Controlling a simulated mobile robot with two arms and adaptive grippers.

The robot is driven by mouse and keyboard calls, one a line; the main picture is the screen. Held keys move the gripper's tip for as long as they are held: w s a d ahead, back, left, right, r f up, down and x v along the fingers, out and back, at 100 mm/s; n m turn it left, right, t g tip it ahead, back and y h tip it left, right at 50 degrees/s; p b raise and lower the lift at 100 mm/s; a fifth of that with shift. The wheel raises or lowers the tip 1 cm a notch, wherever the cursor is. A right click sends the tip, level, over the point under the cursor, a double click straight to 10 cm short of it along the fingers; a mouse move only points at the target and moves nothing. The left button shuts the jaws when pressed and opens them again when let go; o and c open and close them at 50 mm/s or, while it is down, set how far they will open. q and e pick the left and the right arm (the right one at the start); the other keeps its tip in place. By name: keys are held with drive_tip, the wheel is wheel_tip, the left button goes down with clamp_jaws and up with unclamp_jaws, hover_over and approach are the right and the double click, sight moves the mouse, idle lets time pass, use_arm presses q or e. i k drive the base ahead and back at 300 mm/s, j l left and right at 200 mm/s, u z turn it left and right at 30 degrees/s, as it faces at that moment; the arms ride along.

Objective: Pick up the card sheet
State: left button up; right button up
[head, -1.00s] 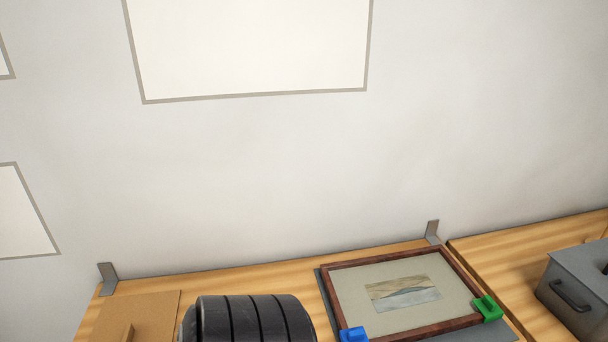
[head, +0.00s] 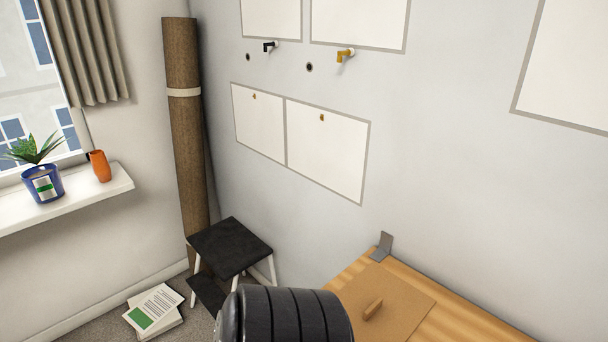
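A flat brown sheet (head: 405,303), which looks like the card sheet, lies on the wooden bench top (head: 455,322) at the lower right of the head view. A small wooden block (head: 373,309) stands on it near its left side. A dark ribbed part of my own arm covers the bottom middle of the view, close to the sheet's left side. The sheet's near edge runs toward the bottom of the picture. Neither gripper is in view.
A metal bracket (head: 383,247) stands at the bench's back corner. Left of the bench are a black-topped step stool (head: 230,246), a rolled carpet (head: 185,130) and papers (head: 153,310) on the floor.

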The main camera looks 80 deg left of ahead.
sight(380, 306)
drive_tip(key=u, duration=2)
drive_tip(key=k+l+u, duration=0.15)
drive_tip(key=u, duration=0.3)
drive_tip(key=k+l+u, duration=0.2)
drive_tip(key=u, duration=0.25)
drive_tip(key=k+l+u, duration=0.1)
drive_tip(key=k+u, duration=0.15)
drive_tip(key=u, duration=0.25)
